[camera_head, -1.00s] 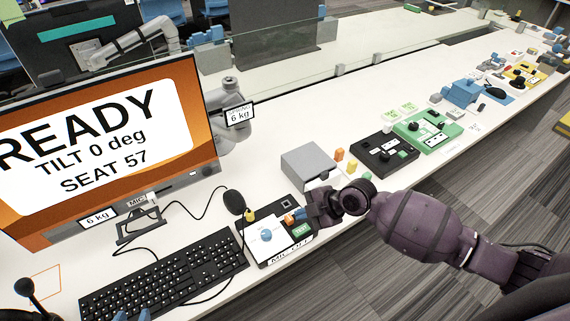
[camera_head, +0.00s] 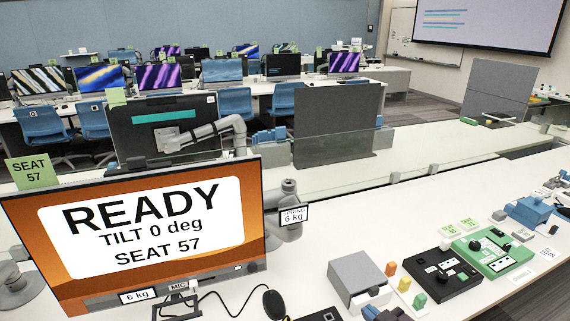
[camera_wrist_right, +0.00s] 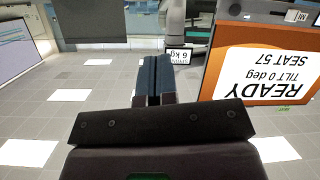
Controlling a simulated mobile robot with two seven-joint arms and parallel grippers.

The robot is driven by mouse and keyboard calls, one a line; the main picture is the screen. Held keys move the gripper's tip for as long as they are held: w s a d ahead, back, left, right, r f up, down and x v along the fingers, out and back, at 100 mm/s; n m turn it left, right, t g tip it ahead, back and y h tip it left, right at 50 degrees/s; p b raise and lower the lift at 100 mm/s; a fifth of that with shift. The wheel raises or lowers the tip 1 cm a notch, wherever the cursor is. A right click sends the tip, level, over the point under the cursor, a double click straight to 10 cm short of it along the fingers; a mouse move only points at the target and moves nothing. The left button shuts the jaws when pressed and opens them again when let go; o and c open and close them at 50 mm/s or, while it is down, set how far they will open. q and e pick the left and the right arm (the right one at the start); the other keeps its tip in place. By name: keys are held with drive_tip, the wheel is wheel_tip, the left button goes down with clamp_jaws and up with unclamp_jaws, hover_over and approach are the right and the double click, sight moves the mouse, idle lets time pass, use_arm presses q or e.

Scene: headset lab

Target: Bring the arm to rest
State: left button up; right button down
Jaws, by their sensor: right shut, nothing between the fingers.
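My right gripper (camera_head: 371,312) shows only in part at the bottom edge of the head view, close to the front of a grey box (camera_head: 358,275). In the right wrist view its two blue fingers (camera_wrist_right: 158,78) are pressed together with nothing between them. Most of the right arm is out of the head view. My left gripper is not in view. A monitor (camera_head: 150,235) reading READY, TILT 0 deg, SEAT 57 stands at the left; it appears upside down in the right wrist view (camera_wrist_right: 255,90).
A black control box (camera_head: 440,272) and a green one (camera_head: 490,250) sit on the white desk right of the grey box, with small coloured blocks (camera_head: 404,284) between. A mouse (camera_head: 273,303) lies near the bottom edge. The desk behind the grey box is mostly clear.

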drive_tip(key=s+d+f+m+h, duration=0.2)
drive_tip(key=s+d+f+m, duration=0.1)
drive_tip(key=s, duration=0.6)
drive_tip(key=s+d+f+m+g+h, duration=0.1)
drive_tip(key=s+d+f+m+h, duration=0.1)
drive_tip(key=s+d+f, duration=0.3)
drive_tip(key=s+f+h, duration=0.1)
drive_tip(key=s+f, duration=0.1)
drive_tip(key=s, duration=0.2)
drive_tip(key=shift+d+m+g+h, duration=0.3)
drive_tip(key=shift+d+m, duration=0.05)
drive_tip(key=shift+m, duration=0.05)
drive_tip(key=shift+w, duration=0.1)
idle(0.4)
